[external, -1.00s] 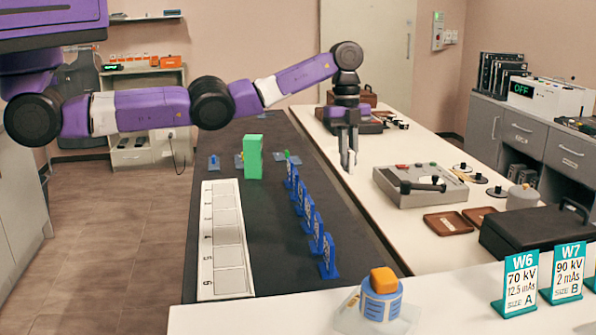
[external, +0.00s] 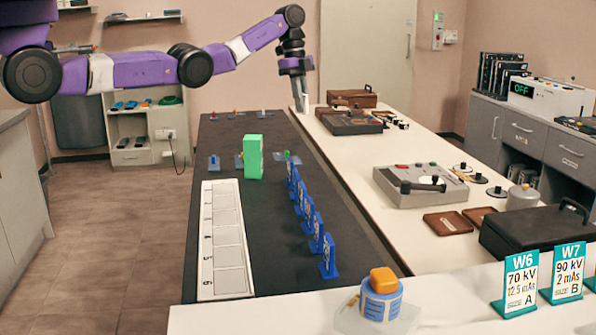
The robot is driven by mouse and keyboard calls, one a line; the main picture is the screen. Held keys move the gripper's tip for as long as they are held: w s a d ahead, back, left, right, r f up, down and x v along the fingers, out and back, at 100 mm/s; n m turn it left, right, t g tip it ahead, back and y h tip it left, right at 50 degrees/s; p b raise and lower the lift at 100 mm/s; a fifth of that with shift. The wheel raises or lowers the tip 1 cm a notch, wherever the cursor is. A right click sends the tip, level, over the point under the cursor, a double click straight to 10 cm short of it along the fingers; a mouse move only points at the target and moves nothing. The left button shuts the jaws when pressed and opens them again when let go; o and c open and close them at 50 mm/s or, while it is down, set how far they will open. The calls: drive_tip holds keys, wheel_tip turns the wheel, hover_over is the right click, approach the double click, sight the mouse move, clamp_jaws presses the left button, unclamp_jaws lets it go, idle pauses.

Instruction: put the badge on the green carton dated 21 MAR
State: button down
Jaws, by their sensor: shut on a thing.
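A green carton (external: 253,157) stands upright on the dark table, just beyond the white numbered strip. No date can be read on it from this view. My gripper (external: 301,106) points down near the gap between the dark table and the white counter, beyond and to the right of the carton. Its fingers are close together on something too small to make out. I cannot pick out the badge for certain in this view.
The dark table (external: 222,138) holds a white numbered strip (external: 228,240), several blue upright stands (external: 328,257) and small coloured pieces at its far end. The white counter (external: 355,160) carries a grey control box (external: 420,184). A blue jar (external: 381,302) stands in front.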

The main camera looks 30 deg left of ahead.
drive_tip(key=w+a+r+n+p, duration=0.2)
drive_tip(key=a, duration=0.4)
drive_tip(key=w+a+r+n+p, duration=0.1)
drive_tip(key=a+r+n, duration=0.15)
drive_tip(key=a, duration=0.45)
drive_tip(key=r+n+t+y+p, duration=0.1)
drive_tip(key=r+n+p, duration=0.1)
drive_tip(key=n, duration=0.4)
hover_over(255, 139)
drive_tip(key=f, duration=0.6)
drive_tip(key=f+p, duration=0.1)
drive_tip(key=f, duration=1.2)
drive_tip(key=shift+s+f+p, duration=0.25)
drive_tip(key=shift+s+p, duration=0.05)
drive_tip(key=shift+s, duration=0.05)
drive_tip(key=shift+f, duration=0.15)
drive_tip(key=c, duration=1.5)
unclamp_jaws()
drive_tip(key=shift+o, duration=0.2)
wheel_tip(255, 139, up, 12)
drive_tip(key=s+a+b, duration=0.1)
drive_tip(key=b, duration=0.1)
drive_tip(key=shift+s+a, duration=0.15)
drive_tip(key=shift+a, duration=0.05)
